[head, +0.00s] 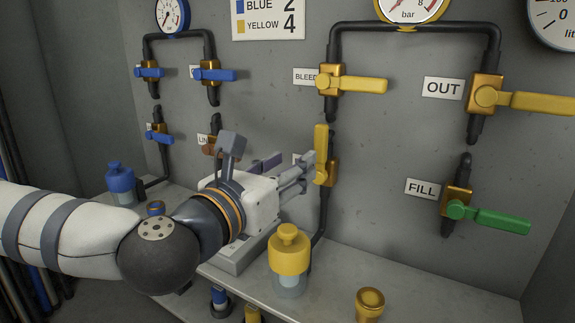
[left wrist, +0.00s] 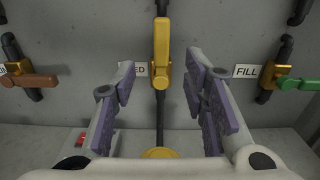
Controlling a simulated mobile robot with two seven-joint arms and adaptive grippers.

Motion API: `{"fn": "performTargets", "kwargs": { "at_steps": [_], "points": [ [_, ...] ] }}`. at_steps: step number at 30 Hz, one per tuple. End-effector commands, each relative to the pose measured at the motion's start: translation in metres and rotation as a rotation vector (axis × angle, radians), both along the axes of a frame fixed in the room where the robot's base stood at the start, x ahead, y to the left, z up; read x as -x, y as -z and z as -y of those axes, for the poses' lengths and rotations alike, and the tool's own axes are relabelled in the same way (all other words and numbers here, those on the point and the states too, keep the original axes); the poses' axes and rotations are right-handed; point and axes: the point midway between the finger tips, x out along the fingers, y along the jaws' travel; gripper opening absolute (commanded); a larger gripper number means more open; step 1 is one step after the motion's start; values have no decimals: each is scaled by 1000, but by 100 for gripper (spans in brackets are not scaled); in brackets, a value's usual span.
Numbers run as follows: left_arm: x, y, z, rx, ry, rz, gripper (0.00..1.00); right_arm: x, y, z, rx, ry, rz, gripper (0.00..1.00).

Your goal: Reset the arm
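My left gripper (head: 303,168) reaches from the left towards the wall, with its fingertips close to the valve with an upright yellow handle (head: 320,153). In the left wrist view its fingers are spread apart, with this upright yellow handle (left wrist: 161,50) seen in the gap between them. The fingers are open and nothing is held. I cannot tell whether a fingertip touches the valve. The label beside this valve is partly hidden; only "ED" shows in the left wrist view (left wrist: 141,69). My right gripper is not in view.
Yellow handles stand level at BLEED (head: 360,85) and OUT (head: 540,102). A green handle (head: 500,221) is at FILL, and blue handles (head: 214,75) are at the left.

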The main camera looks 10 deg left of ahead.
Motion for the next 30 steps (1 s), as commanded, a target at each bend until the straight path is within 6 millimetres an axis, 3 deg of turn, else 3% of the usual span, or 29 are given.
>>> {"fn": "performTargets", "kwargs": {
  "at_steps": [8, 11, 14, 18, 20, 22, 25, 27, 30],
  "points": [
    [1, 2, 1, -8, 4, -3, 40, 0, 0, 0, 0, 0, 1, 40],
    [10, 31, 19, -118, 58, -41, 40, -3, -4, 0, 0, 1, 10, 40],
    [40, 97, 52, -373, 199, -109, 40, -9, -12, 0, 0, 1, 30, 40],
    [110, 196, 80, -764, 474, -171, 40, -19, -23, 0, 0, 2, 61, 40],
    [148, 236, 83, -930, 620, -179, 40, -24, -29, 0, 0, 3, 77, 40],
    [200, 279, 76, -1128, 818, -172, 40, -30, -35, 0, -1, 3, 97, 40],
    [281, 329, 48, -1392, 1148, -121, 40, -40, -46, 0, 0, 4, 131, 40],
    [336, 353, 16, -1551, 1399, -58, 40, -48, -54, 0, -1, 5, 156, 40],
    [399, 369, -39, -1711, 1748, 61, 40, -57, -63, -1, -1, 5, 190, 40]
  ]
}}
